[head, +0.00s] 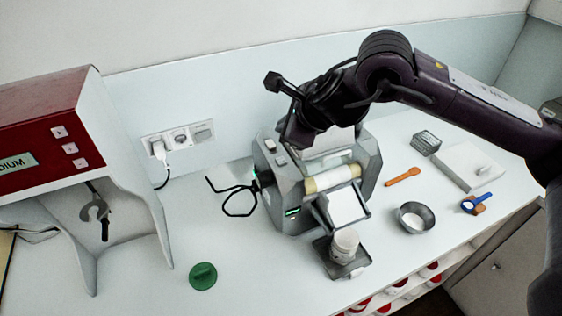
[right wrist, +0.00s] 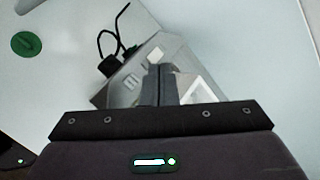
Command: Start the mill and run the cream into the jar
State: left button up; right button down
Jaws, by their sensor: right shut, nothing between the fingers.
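The grey mill (head: 292,190) stands mid-counter, with a cream-coloured roller (head: 332,178) across its front and a small green-lit display on its lower face. A white sloping apron (head: 347,206) leads down toward the white jar (head: 345,246), which stands upright on a dark stand below it. My right gripper (head: 297,138) is over the mill's top, close to the light switches (head: 269,145). In the right wrist view its fingers (right wrist: 159,85) are together and empty, above the mill's housing (right wrist: 126,84); contact is unclear. The jar's inside cannot be made out. My left gripper is not visible.
A green lid (head: 203,276) lies front left of the mill. A red-and-white machine (head: 60,130) stands at left. A metal bowl (head: 415,217), an orange spatula (head: 402,177), a blue scoop (head: 475,204) and a white board (head: 467,170) are at right. A black cable lies left of the mill.

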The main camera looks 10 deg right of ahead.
jog(key=b, duration=0.3)
send_over(285, 163)
notch_tip(285, 163, down, 6)
jog(key=shift+r, duration=0.15)
jog(key=shift+f+b, duration=0.55)
jog(key=shift+b, duration=0.2)
dwell(1.0)
jog(key=shift+f+b, duration=0.4)
jog(key=shift+b, duration=0.25)
jog(key=shift+f+b, duration=0.4)
jog(key=shift+b, duration=0.1)
dwell(0.5)
jog(key=shift+r, duration=0.1)
jog(key=shift+r+p, duration=0.35)
jog(key=shift+r, duration=0.35)
jog(key=shift+r, duration=0.1)
